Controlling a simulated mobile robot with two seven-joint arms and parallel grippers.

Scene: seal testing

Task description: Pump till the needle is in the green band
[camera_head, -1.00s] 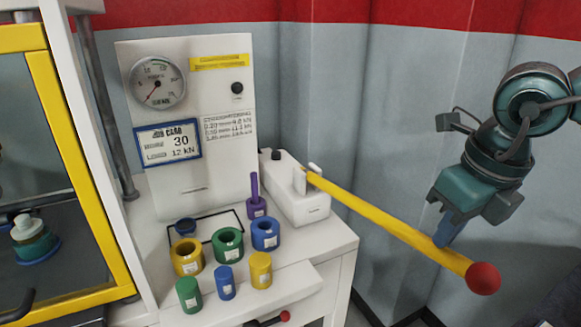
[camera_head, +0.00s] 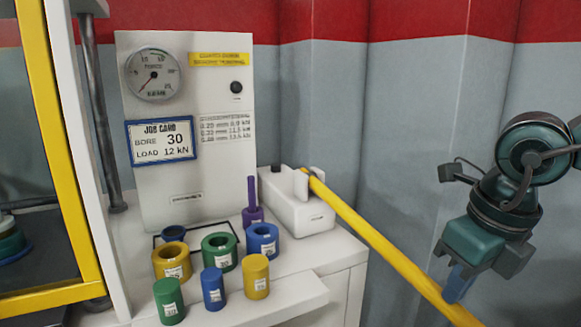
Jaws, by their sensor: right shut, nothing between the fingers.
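The round pressure gauge (camera_head: 153,74) is on the upper left of the white panel. Its needle seems to point to the lower left, at the low end of the scale; the green band is too small to make out clearly. The yellow pump lever (camera_head: 385,246) slopes down to the right from the white pump body (camera_head: 297,208); its far end runs out of the picture at the bottom. My right gripper (camera_head: 458,287) is shut, with its blue fingers over or against the lever near its lower end; contact is unclear. My left gripper is out of view.
A job card (camera_head: 161,141) reads bore 30, load 12 kN. Several coloured rings and plugs, among them a green ring (camera_head: 220,251), stand on the white bench (camera_head: 325,252) left of the lever. A yellow-framed cabinet (camera_head: 65,150) stands at the left.

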